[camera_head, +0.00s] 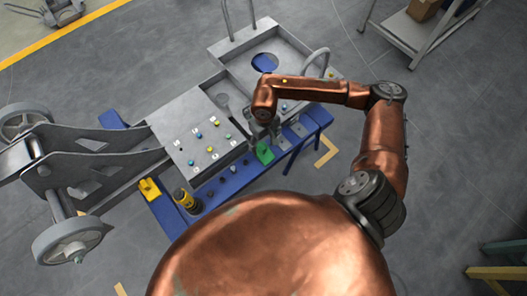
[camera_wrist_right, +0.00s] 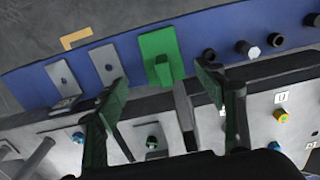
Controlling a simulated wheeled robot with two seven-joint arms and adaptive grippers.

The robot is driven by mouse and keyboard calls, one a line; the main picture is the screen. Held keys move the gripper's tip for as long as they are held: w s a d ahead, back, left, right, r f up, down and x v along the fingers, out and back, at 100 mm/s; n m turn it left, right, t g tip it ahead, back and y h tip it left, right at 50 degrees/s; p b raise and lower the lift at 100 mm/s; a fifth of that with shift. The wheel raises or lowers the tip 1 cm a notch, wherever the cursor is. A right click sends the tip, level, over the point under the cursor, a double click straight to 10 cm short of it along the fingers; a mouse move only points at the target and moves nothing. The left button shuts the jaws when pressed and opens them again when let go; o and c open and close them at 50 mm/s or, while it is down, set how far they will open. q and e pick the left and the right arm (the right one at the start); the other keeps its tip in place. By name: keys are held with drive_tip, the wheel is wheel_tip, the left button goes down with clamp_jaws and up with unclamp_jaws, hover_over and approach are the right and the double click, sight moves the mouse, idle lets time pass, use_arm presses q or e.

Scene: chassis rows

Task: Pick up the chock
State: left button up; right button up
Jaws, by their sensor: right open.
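A green chock (camera_wrist_right: 158,48), a plate with a raised block, sits on the blue bench strip (camera_wrist_right: 215,35) in the right wrist view. It also shows in the head view (camera_head: 265,154), just below my right gripper (camera_head: 263,132). In the right wrist view my right gripper (camera_wrist_right: 162,80) is open, with one finger on each side of the chock's raised block and nothing held. I cannot tell whether the fingers touch it. A similar yellow piece (camera_head: 149,188) sits at the left end of the blue bench. My left gripper is not in view.
A grey panel (camera_head: 190,130) with several coloured studs lies behind the bench strip. Grey angle brackets (camera_wrist_right: 105,63) stand beside the green chock, and dark knobs (camera_wrist_right: 248,48) on its other side. A yellow-black cylinder (camera_head: 185,200) stands on the bench. A wheeled grey frame (camera_head: 75,165) is at left.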

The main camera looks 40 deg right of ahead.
sight(263, 148)
drive_tip(key=f, duration=0.7)
drive_tip(key=shift+w+a+f+b, duration=0.1)
drive_tip(key=shift+a+f+b, duration=0.15)
drive_tip(key=shift+b, duration=0.15)
drive_tip(key=shift+c, duration=0.5)
drive_tip(key=c, duration=1.3)
